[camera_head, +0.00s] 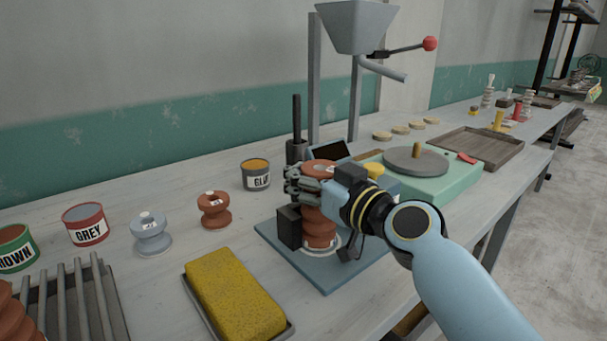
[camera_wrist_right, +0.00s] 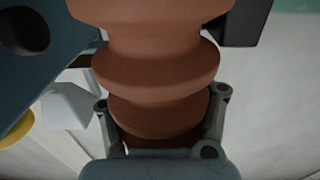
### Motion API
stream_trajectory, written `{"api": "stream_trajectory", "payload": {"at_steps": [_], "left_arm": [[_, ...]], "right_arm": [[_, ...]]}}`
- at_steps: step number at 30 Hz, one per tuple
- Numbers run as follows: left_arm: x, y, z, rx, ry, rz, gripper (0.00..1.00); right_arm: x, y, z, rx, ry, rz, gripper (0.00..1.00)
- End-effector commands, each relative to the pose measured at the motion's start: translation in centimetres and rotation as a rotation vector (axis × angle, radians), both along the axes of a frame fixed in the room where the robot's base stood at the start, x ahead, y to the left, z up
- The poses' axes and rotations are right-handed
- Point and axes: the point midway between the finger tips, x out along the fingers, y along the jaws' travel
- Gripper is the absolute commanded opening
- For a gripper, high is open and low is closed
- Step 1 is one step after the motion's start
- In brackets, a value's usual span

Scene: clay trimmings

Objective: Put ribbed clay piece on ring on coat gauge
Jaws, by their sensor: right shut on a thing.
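My right gripper (camera_head: 310,188) is shut around the ribbed clay piece (camera_head: 319,228), a brown stack of rounded ribs. The piece is upright over the coat gauge (camera_head: 289,228), a blue-grey base plate with a dark block and post. A pale ring (camera_head: 326,251) shows at the foot of the piece; I cannot tell whether the piece rests on it or hovers just above. In the right wrist view the clay piece (camera_wrist_right: 155,75) fills the middle between the fingers (camera_wrist_right: 163,118). My left gripper is not in view.
A yellow sponge (camera_head: 233,294) in a tray lies in front. A glaze tin (camera_head: 256,175), a small brown spool (camera_head: 213,210) and a grey spool (camera_head: 151,234) stand to the left. A green wheel unit (camera_head: 447,182) and a wooden tray (camera_head: 480,147) are to the right.

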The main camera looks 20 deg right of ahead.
Motion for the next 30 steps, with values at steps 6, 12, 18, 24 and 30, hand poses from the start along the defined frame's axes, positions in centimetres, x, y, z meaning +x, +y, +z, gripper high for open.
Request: {"api": "stream_trajectory", "payload": {"at_steps": [6, 12, 18, 24, 30], "left_arm": [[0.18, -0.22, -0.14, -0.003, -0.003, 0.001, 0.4], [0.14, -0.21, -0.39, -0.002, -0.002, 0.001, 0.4], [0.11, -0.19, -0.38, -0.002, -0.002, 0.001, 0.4], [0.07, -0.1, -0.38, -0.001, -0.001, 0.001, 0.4], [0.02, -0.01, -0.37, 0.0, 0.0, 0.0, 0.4]], "right_arm": [[-0.01, -0.03, 0.06, 0.0, -0.003, -0.001, 0.0], [-0.05, -0.03, -0.3, -0.001, 0.001, 0.0, 0.34], [-0.05, -0.04, -0.27, -0.001, 0.001, 0.0, 0.6], [-0.06, -0.04, -0.26, -0.001, 0.0, 0.0, 0.81], [-0.06, -0.04, -0.25, -0.001, 0.0, 0.0, 0.81]]}}
